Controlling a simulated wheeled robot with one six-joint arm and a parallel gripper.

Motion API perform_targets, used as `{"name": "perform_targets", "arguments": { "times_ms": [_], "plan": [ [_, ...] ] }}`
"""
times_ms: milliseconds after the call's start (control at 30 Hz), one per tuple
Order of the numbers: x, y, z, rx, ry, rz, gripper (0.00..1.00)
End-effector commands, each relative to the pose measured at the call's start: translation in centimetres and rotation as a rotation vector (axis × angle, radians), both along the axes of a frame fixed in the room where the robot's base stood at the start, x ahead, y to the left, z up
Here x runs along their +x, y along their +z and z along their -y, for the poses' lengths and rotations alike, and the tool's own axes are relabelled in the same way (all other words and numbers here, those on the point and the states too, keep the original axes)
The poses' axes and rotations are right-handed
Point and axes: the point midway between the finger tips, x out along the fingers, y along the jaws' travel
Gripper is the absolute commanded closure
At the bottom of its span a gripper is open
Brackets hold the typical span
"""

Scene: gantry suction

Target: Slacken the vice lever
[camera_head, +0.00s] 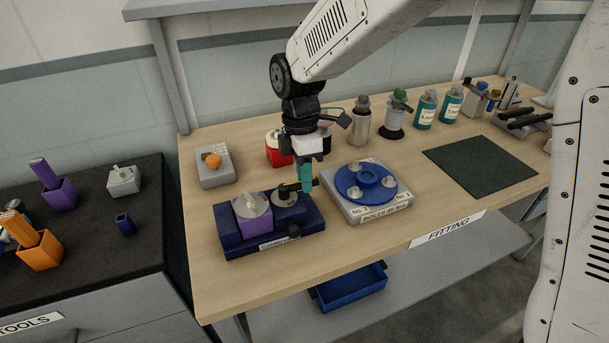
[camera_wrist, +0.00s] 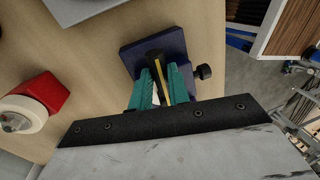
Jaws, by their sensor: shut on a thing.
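The dark blue vice (camera_head: 312,226) sits at the front left of the wooden bench, with a purple block (camera_head: 254,222) in it topped by a grey round part. Its black lever (camera_head: 284,190) lies by my gripper's fingertips. My gripper (camera_head: 305,186) points down over the vice's right part, its teal fingers shut on the lever. In the wrist view the lever (camera_wrist: 157,62), with a yellow stripe, stands between the two teal fingers (camera_wrist: 161,82). Part of the vice (camera_wrist: 180,46) shows behind it, with a black knob (camera_wrist: 204,71) at its side. The fingers hide part of the lever.
A grey fixture with a blue disc (camera_head: 366,182) stands close to the right of the vice. A grey box with an orange knob (camera_head: 212,165) and a red container (camera_head: 276,150) stand behind. A green mat (camera_head: 480,165) lies clear on the right. A blue bin (camera_head: 350,288) is below.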

Motion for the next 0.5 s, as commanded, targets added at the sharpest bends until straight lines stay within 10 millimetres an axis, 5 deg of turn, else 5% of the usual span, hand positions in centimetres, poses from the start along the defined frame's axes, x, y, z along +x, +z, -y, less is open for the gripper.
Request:
{"name": "perform_targets", "arguments": {
  "times_ms": [133, 167, 200, 500],
  "plan": [
    [0.06, 0.09, -0.06, 0.002, -0.001, 0.003, 1.0],
    [0.06, 0.09, -0.06, 0.002, -0.001, 0.003, 0.74],
    [0.06, 0.09, -0.06, 0.002, -0.001, 0.003, 0.63],
    [0.05, 0.13, -0.03, 0.001, -0.001, 0.002, 0.61]
  ]
}}
